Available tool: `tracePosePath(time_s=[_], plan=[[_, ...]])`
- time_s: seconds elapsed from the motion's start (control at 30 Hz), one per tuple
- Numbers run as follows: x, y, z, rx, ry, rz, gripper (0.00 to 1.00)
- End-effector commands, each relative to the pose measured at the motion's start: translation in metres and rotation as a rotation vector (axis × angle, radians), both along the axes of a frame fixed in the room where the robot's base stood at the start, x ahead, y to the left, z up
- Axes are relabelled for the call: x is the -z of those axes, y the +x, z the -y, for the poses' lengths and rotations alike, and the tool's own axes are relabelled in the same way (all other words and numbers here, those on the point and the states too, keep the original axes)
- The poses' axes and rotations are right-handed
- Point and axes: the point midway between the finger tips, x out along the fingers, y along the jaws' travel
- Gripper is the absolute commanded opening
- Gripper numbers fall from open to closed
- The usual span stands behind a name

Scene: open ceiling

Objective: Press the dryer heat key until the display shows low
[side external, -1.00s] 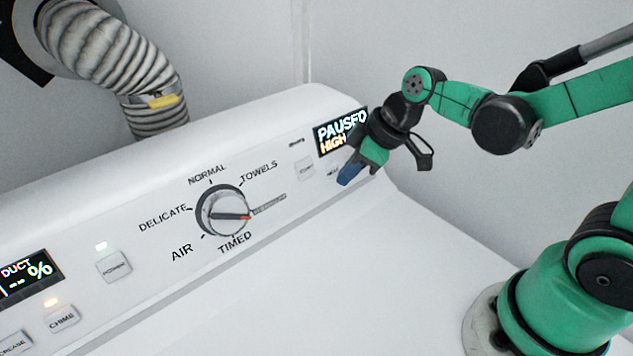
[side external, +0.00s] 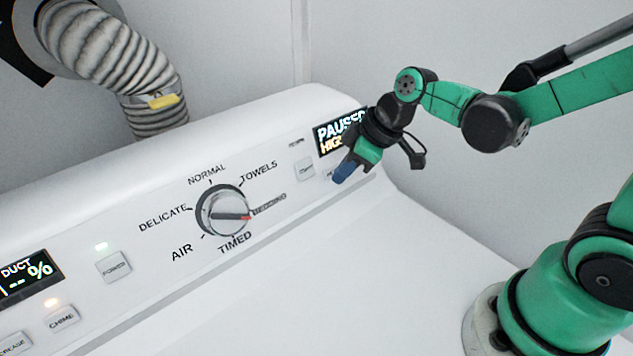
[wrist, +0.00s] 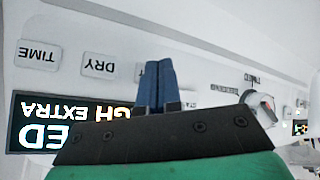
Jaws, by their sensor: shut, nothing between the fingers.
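The dryer's display (side external: 328,135) reads PAUSED with HIGH below it in the side external view, partly covered by my gripper. In the wrist view the display (wrist: 40,124) appears upside down, with EXTRA beside the end of HIGH. My gripper (side external: 342,175) is shut and empty, its blue fingertips at the panel just below the display. In the wrist view the shut fingers (wrist: 158,62) point at the key row and partly hide a key (wrist: 139,72). I cannot read which key is the heat key, or tell whether the fingertips touch the panel.
Keys marked TIME (wrist: 38,56) and DRY (wrist: 101,65) lie left of the fingers in the wrist view. The cycle knob (side external: 222,211) stands out from the panel. The POWER key (side external: 113,267) is farther left. The dryer's top (side external: 330,275) in front is clear.

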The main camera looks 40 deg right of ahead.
Motion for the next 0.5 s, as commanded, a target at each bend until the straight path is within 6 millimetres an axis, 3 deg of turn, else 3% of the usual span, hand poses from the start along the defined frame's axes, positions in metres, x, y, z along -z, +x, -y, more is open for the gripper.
tracePosePath(time_s=[0.5], plan=[[0.002,0.0057,-0.0001,0.0,0.0,0.0,0.0]])
